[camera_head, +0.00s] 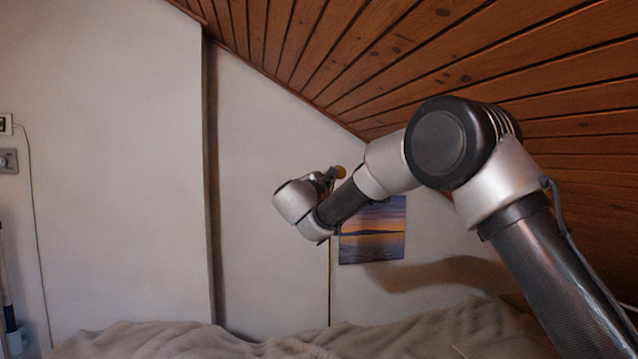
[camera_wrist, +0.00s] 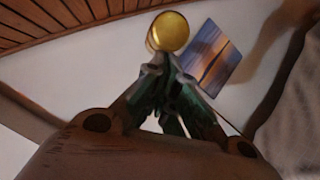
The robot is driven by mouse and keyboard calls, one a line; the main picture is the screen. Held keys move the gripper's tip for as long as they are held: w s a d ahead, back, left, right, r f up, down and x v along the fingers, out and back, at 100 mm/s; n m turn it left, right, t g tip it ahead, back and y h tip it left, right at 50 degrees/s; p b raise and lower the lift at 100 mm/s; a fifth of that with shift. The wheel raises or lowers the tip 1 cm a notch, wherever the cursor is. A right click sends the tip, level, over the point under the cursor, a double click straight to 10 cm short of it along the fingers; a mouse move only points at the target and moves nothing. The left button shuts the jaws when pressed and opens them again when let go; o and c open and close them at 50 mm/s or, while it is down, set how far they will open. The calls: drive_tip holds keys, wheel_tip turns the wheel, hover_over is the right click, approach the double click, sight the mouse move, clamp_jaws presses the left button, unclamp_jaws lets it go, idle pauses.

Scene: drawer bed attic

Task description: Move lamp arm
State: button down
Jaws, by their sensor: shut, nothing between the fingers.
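A small round yellow piece, possibly part of the lamp, shows just past my fingertips in the wrist view (camera_wrist: 170,32). It also shows as a small yellow-brown knob (camera_head: 340,171) in the head view. The rest of the lamp and its arm cannot be made out. My gripper (camera_wrist: 164,66) is shut with nothing between its fingers, and the fingertips appear right below the yellow piece. Whether they touch it is unclear. In the head view my gripper (camera_head: 328,178) is small and partly hidden by my wrist.
A sunset picture (camera_head: 372,230) hangs on the white wall behind my arm. A sloping wooden ceiling (camera_head: 400,50) comes down at the right. A rumpled beige bed cover (camera_head: 150,342) lies below. A dark vertical post (camera_head: 210,180) divides the wall.

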drive_tip(key=d, duration=0.9)
drive_tip(key=shift+w, duration=0.35)
